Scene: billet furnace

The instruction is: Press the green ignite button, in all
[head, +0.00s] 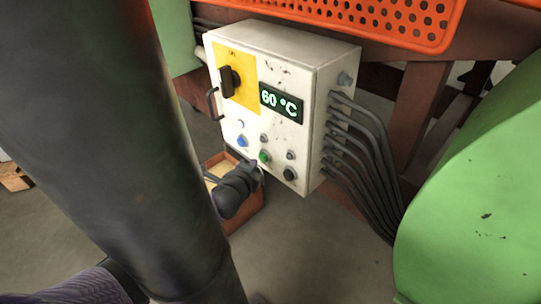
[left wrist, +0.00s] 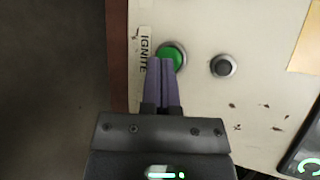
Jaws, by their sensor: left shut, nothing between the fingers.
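The green ignite button (head: 264,157) is on the lower front of a white control box (head: 312,75). In the left wrist view the round green button (left wrist: 174,53) sits beside a label reading IGNITE (left wrist: 145,50). My left gripper (left wrist: 161,62) is shut and empty, its purple fingertips over the button's edge and hiding part of it. I cannot tell whether they touch it. In the head view my left gripper (head: 253,165) is just below and left of the button, its fingers mostly hidden by its dark body. My right gripper is not in view.
The box also has a blue button (head: 242,141), a black button (head: 289,174), a rotary switch (head: 229,80) and a display (head: 281,102) reading 60 °C. Grey conduits (head: 375,160) leave its right side. An open brown box (head: 245,217) is below.

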